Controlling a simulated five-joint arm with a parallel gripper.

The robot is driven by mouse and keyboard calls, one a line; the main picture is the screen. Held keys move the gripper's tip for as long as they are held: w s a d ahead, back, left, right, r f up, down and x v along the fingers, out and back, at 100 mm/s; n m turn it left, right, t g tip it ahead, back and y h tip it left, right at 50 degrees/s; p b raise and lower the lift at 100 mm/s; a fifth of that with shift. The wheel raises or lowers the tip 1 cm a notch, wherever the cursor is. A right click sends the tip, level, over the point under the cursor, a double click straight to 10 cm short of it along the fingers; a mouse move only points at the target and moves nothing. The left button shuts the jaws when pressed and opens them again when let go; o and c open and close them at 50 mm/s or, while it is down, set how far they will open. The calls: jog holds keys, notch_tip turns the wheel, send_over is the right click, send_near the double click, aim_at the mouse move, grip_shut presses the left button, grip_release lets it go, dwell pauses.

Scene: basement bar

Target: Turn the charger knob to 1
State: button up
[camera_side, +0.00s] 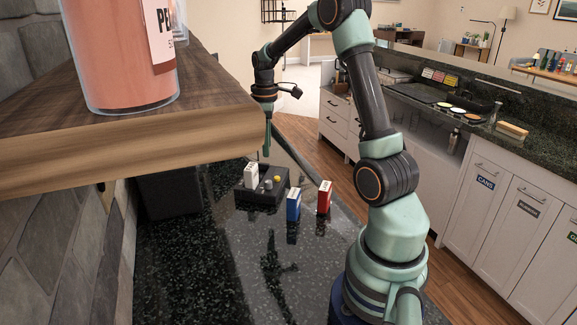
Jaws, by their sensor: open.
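The charger (243,195) is a dark box on the black speckled counter, near the middle of the view. A white block (251,174) stands upright at its back left. A small grey knob-like piece (268,185) and a yellow round piece (277,178) sit on its top. Any markings around them are too small to read, so the knob's setting cannot be told. My gripper (267,150) is open and points down, in the air above the charger, apart from it.
A blue block (293,205) and a red block (324,197) stand upright just right of the charger. A wooden shelf (130,135) with a pink container (120,55) fills the near left. The front of the counter (200,270) is clear.

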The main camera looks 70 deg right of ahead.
aim_at(268, 181)
notch_tip(268, 181, down, 11)
jog(key=shift+a+f, duration=0.1)
jog(key=shift+f, duration=0.1)
jog(key=shift+c, duration=0.3)
grip_shut()
